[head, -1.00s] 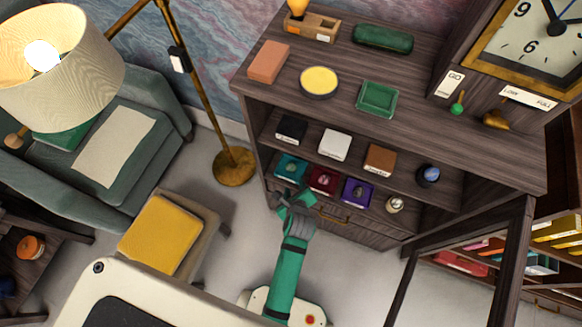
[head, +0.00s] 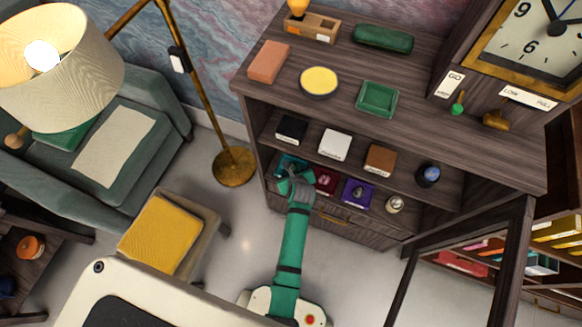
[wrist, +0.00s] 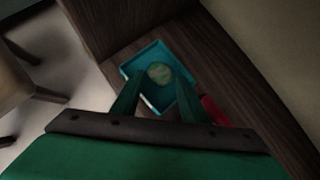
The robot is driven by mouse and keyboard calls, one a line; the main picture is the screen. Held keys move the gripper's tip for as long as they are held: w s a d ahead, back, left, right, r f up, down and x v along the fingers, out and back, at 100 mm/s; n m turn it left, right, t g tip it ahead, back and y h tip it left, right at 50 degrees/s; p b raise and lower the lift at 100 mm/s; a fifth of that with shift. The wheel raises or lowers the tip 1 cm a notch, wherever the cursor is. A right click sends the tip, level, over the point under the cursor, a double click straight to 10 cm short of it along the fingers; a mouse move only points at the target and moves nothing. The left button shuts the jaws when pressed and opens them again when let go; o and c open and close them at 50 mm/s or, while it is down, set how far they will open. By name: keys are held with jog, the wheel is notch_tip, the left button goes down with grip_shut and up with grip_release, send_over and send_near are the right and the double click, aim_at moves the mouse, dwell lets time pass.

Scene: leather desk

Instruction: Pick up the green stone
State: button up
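The green stone (wrist: 160,73) is a rounded, pale green lump in the wrist view. It lies in a small teal tray (wrist: 133,70) on the lower shelf of the cabinet. The tray also shows in the head view (head: 292,160), where my gripper hides the stone. My gripper (wrist: 158,80) is open, its two green fingers pointing into the tray on either side of the stone's near edge. I see a gap between the fingers and cannot tell whether they touch the stone.
A dark red tray (head: 325,180) and a purple tray (head: 358,192) stand to the right on the same shelf. Black (head: 291,129), white (head: 334,145) and brown (head: 380,158) boxes stand on the shelf above. The cabinet's side wall (wrist: 110,22) is close to the teal tray.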

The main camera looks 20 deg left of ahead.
jog(key=shift+x, duration=1.75)
jog(key=c, duration=0.7)
